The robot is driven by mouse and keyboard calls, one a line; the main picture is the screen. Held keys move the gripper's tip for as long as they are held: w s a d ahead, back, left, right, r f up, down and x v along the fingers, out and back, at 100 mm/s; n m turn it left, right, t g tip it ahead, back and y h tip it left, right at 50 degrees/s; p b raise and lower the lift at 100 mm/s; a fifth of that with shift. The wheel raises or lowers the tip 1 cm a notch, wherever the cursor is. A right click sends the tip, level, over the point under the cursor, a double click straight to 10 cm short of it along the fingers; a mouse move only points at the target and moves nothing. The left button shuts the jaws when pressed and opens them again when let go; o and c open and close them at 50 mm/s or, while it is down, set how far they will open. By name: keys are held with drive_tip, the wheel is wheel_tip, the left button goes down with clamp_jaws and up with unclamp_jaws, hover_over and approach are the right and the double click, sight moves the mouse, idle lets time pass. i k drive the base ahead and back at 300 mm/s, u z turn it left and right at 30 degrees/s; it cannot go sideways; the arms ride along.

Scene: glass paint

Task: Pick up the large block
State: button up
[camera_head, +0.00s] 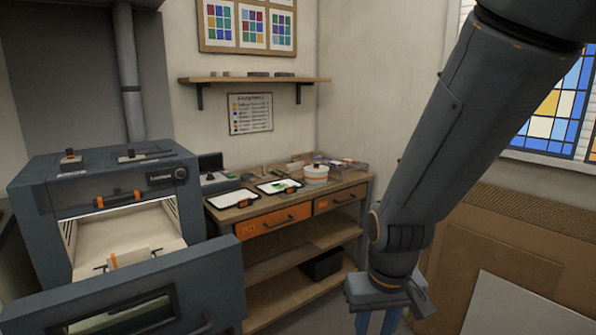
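My gripper (377,323) hangs down at the lower right, at the end of my dark grey arm. Its blue-grey fingers are cut off by the bottom edge, so their tips and anything between them are hidden. It is to the right of the kiln-like oven and in front of the workbench. I cannot make out for sure which thing is the large block. A small pale block-like piece with an orange part (130,258) sits in the open oven chamber.
The grey oven (110,172) has its door (140,295) lowered toward me. A wooden workbench (352,181) with orange drawers holds two white panels (232,198) (279,186) and a white-orange round container (316,174). Boards (510,305) lean at the right.

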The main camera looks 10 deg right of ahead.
sight(298, 166)
drive_tip(key=z, duration=0.55)
drive_tip(key=i, duration=0.85)
drive_tip(key=z, duration=0.65)
drive_tip(key=i, duration=1.1)
drive_tip(key=u, duration=0.5)
drive_tip(key=i, duration=0.75)
drive_tip(key=u, duration=0.7)
